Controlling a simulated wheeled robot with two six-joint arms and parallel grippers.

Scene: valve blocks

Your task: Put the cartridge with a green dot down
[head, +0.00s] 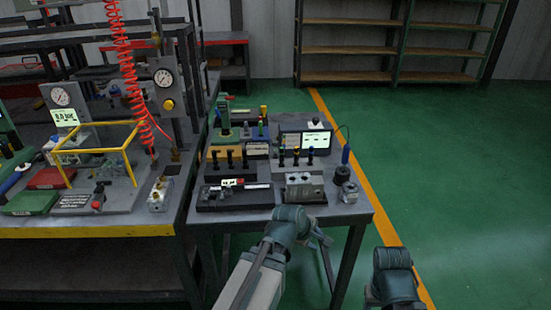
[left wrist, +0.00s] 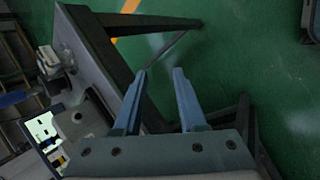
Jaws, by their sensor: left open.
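My left gripper (head: 324,239) is beside the front edge of the small table, mostly hidden by its own wrist. In the left wrist view its two blue-grey fingers (left wrist: 160,73) are apart with nothing between them. Several dark cartridges stand upright on the table, some in a left row (head: 230,158) and some in a right row (head: 296,156) with coloured tops. No green dot can be made out on any of them. A grey metal valve block (head: 305,187) with holes on top is at the table's front. My right gripper is not visible, only part of that arm at bottom right.
A box with a lit screen (head: 305,139) and a round dark fixture (head: 348,192) stand at the table's right. A black base with a small display (head: 233,196) is front left. A gauge bench (head: 105,232) adjoins on the left. Green floor is open on the right.

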